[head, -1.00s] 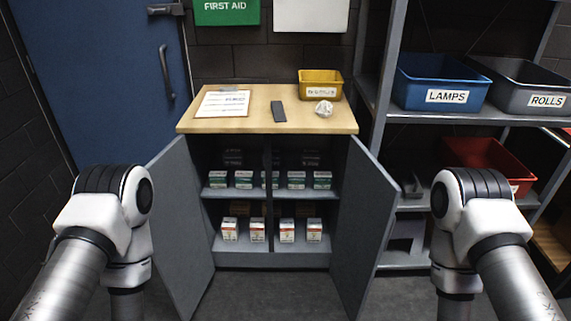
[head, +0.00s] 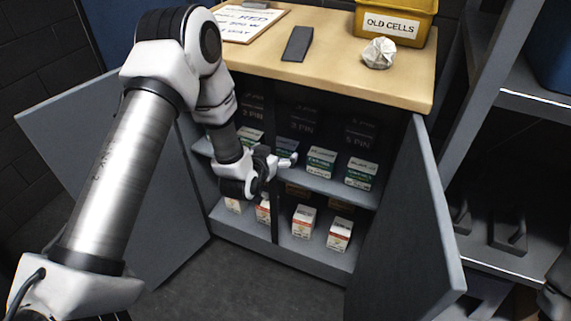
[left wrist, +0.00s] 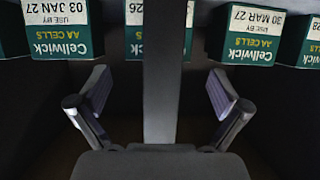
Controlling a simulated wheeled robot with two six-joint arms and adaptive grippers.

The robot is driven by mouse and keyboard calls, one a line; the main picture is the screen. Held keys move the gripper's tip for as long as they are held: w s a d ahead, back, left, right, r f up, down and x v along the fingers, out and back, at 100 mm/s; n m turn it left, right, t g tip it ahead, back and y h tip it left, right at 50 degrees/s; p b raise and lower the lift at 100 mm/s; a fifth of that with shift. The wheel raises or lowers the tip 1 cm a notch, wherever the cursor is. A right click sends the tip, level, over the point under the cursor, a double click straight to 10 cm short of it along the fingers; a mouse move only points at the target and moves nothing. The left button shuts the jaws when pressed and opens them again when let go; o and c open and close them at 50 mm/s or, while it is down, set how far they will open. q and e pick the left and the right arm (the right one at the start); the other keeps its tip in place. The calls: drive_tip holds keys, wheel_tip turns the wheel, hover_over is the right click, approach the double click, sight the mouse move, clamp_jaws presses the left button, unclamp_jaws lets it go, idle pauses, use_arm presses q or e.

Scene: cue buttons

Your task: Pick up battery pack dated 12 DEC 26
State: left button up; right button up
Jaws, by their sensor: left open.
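Green-and-white Cellwick AA packs stand in a row on the cabinet's upper shelf, among them one pack (head: 321,161). In the left wrist view, upside down, one pack (left wrist: 60,27) reads 03 JAN 27 and another (left wrist: 251,33) reads 30 MAR 27. Between them, a pack (left wrist: 134,35) is partly hidden by an upright divider (left wrist: 165,90); its date ends in 26, the rest is covered. My left gripper (head: 287,160) is open and empty at the cabinet front, its fingers (left wrist: 158,85) either side of the divider in the wrist view.
Orange-and-white packs (head: 304,221) stand on the lower shelf. Open cabinet doors flank the opening, the right one (head: 410,225) nearest. On top are a clipboard (head: 250,24), a dark flat block (head: 298,43), crumpled paper (head: 379,53) and a yellow OLD CELLS bin (head: 397,24).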

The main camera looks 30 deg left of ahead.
sight(283, 146)
use_arm(q)
drive_tip(key=b+x, duration=0.1)
drive_tip(key=x, duration=0.5)
drive_tip(key=shift+w+d, duration=0.1)
drive_tip(key=shift+w, duration=0.3)
drive_tip(key=shift+s, duration=0.1)
drive_tip(key=c, duration=1.2)
drive_tip(key=shift+r, duration=0.1)
